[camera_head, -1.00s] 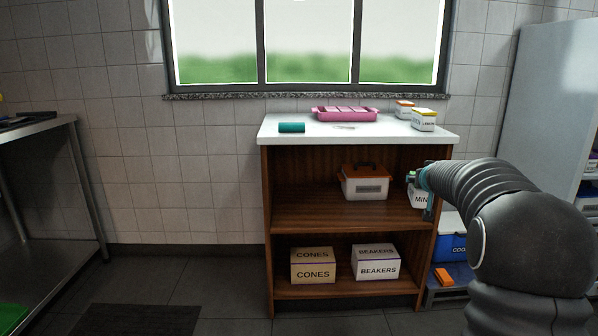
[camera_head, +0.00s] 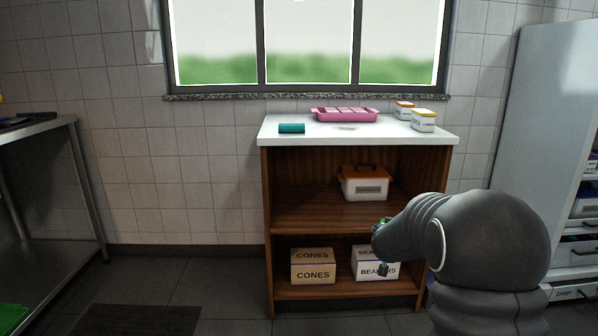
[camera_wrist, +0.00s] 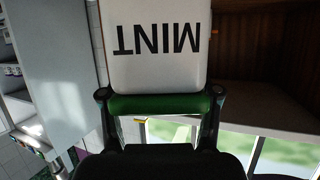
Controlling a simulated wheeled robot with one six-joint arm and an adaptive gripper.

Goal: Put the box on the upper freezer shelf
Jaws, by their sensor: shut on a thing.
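The box (camera_wrist: 155,45) is white, with a green lid and the word MINT. It fills the upper middle of the wrist view, upside down. My gripper (camera_wrist: 160,102) is shut on it, a finger at each end of the green lid. In the head view my gripper (camera_head: 382,246) is in front of the wooden shelf unit, and my arm hides the box. The tall pale freezer (camera_head: 548,105) stands at the right edge. Shelves and drawers show at its right side, partly cut off; I cannot make out a free upper shelf.
The wooden unit (camera_head: 268,215) has a white top. An orange-lidded container (camera_head: 364,187) stands on its middle shelf. A pink tray (camera_head: 345,115) and two small boxes are on top. The floor at left is mostly clear.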

